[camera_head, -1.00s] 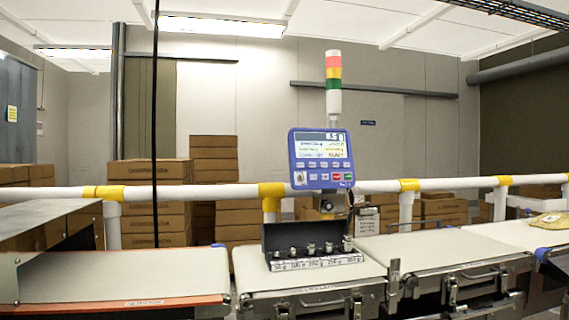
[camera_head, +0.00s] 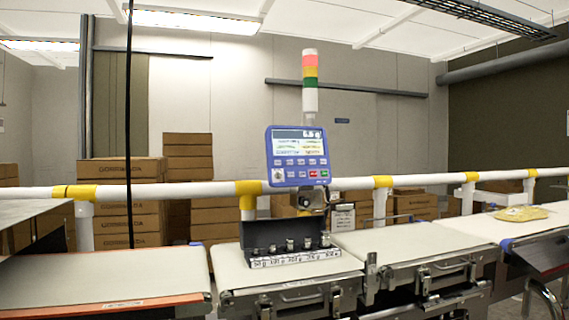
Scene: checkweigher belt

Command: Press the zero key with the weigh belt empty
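The blue indicator panel (camera_head: 297,156) stands on a post behind the belts. Its lit screen shows a reading that looks like 6.5 g, and rows of keys sit below, with a green and a red key at the lower right. The key labels are too small to read, so I cannot tell which is the zero key. The belt section below the panel (camera_head: 228,272) carries an open black case of test weights (camera_head: 292,256). The belt section to its right (camera_head: 405,245) is bare. Neither of my grippers is in view.
A white rail (camera_head: 350,184) with yellow joints runs behind the belts. A red, yellow and green signal tower (camera_head: 310,80) rises above the panel. Stacked cartons (camera_head: 188,165) stand behind. The left belt (camera_head: 110,275) is bare.

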